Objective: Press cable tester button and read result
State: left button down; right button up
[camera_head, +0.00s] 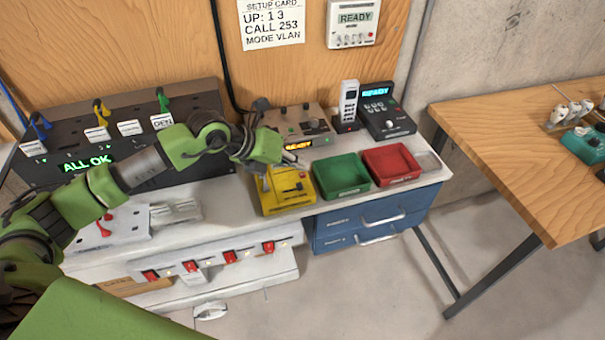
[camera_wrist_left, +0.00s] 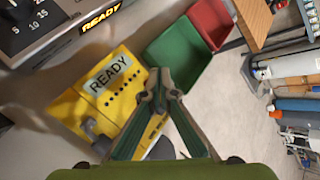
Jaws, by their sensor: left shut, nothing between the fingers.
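The yellow cable tester (camera_head: 291,192) sits on the white bench, left of the green tray. In the left wrist view the tester (camera_wrist_left: 122,106) shows a small screen reading READY, with rows of dark dots below it and a grey plug-like part at its lower left. My left gripper (camera_head: 289,158) is above the tester in the head view and hides its back part. In the left wrist view its fingers (camera_wrist_left: 160,76) are together and empty, over the tester's right edge near the green tray. Contact cannot be told. My right gripper is not in view.
A green tray (camera_head: 342,194) and a red tray (camera_head: 420,172) stand right of the tester. A black panel (camera_head: 60,140) reading ALL OK stands left.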

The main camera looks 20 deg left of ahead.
aim_at(300, 175)
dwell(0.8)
pick_arm(q)
jog(key=shift+f+b, duration=0.4)
jog(key=shift+b, duration=0.05)
jog(key=shift+f+b, duration=0.4)
jog(key=shift+f, duration=0.05)
dwell(0.5)
jog(key=shift+r, duration=0.1)
jog(key=shift+r+p, duration=0.45)
jog(key=shift+r, duration=0.3)
jog(key=shift+r, duration=0.1)
jog(key=shift+r+p, duration=1.5)
jog(key=shift+r, duration=0.95)
jog(key=shift+s+f, duration=0.1)
